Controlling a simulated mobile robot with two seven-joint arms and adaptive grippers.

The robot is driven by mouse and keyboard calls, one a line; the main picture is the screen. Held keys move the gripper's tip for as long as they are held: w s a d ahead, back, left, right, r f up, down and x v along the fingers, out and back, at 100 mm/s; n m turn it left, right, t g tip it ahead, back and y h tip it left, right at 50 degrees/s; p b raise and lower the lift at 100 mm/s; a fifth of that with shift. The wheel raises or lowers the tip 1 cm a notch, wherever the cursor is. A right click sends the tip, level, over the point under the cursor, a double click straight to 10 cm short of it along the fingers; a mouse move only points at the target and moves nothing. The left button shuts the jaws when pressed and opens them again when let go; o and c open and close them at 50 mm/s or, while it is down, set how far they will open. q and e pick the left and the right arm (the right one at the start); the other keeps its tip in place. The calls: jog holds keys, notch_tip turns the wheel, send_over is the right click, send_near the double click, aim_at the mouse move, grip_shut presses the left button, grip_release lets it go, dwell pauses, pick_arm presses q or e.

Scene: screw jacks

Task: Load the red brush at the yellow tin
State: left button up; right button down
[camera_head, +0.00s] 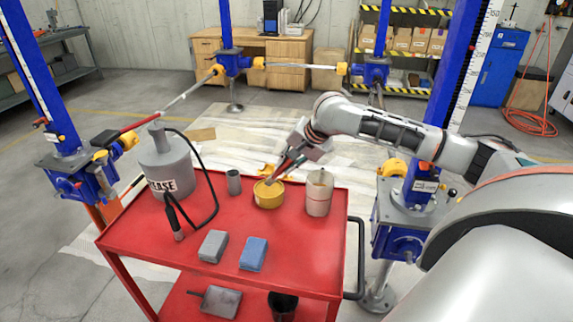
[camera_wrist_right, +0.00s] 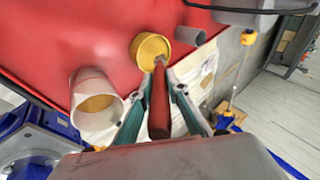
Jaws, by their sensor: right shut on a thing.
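The yellow tin (camera_head: 268,194) stands on the red cart top, in its back middle. My right gripper (camera_head: 276,176) is just above the tin and is shut on the red brush. In the right wrist view the red brush (camera_wrist_right: 159,100) lies between the fingers of the right gripper (camera_wrist_right: 160,92), its far end at the mouth of the yellow tin (camera_wrist_right: 148,50). I cannot tell how deep the brush's end reaches into the tin. My left gripper is not in view.
On the red cart (camera_head: 290,240) a pale canister (camera_head: 318,194) stands just right of the tin. A grey cup (camera_head: 234,182) and a grey grease can (camera_head: 168,165) stand to the left. A grey block (camera_head: 213,246) and blue block (camera_head: 253,254) lie in front.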

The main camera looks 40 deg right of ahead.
jog(key=shift+f+p, duration=0.2)
jog(key=shift+p, duration=0.35)
dwell(0.5)
jog(key=shift+f+p, duration=0.4)
jog(key=shift+p, duration=0.2)
dwell(1.0)
jog(key=shift+r, duration=0.1)
jog(key=shift+r+p, duration=0.5)
jog(key=shift+r, duration=0.1)
jog(key=shift+r+p, duration=0.45)
jog(key=shift+r, duration=2.4)
jog(key=shift+a, duration=0.1)
